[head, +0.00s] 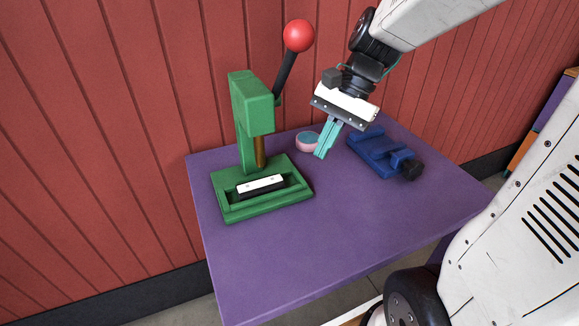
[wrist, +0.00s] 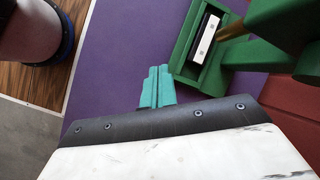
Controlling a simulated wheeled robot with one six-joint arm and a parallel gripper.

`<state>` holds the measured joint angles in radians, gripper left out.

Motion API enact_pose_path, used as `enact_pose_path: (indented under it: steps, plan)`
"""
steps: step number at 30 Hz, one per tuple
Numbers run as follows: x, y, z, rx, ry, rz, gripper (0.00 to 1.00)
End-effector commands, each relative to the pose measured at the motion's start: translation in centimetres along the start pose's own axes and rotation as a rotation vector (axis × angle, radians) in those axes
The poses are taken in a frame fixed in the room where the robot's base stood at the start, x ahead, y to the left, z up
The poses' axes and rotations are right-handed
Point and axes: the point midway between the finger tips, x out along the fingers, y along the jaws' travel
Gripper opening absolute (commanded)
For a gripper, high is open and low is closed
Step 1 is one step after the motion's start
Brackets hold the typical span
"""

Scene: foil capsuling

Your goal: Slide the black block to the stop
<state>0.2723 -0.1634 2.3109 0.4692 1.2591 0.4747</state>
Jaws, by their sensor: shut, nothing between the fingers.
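The black block (head: 262,191) with a white top lies in the recessed channel of the green press base (head: 232,215), under the brown ram. In the wrist view the block's white top (wrist: 206,36) shows in the channel, with bare green channel floor on its near side. I cannot tell which channel end is the stop. My gripper (head: 319,155), with teal fingers, is shut and empty above the table, to the right of the press. In the wrist view the shut fingers (wrist: 158,69) point toward the purple table, apart from the press base and block.
The green press (head: 252,105) has a lever with a red knob (head: 299,36). A pink and blue round item (head: 306,142) sits behind my fingers. A blue vise (head: 375,155) stands at the right. The purple table's front (head: 300,255) is clear. A red wall stands behind.

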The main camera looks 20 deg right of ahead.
Motion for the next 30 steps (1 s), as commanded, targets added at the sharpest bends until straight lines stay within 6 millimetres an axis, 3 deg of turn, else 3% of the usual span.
enact_pose_path:
  steps: [1,6,12,17,30]
  plan:
    - [0.4,-0.8,-2.0,0.11,-0.05,-0.028,0.0]
    - [1.3,-3.0,-6.9,0.398,-0.178,-0.115,0.0]
    - [1.9,-4.0,-9.9,0.563,-0.252,-0.162,0.0]
    - [3.1,-4.4,-10.1,0.584,-0.264,-0.167,0.0]
    - [10.2,-6.0,-8.5,0.58,-0.263,-0.165,0.0]
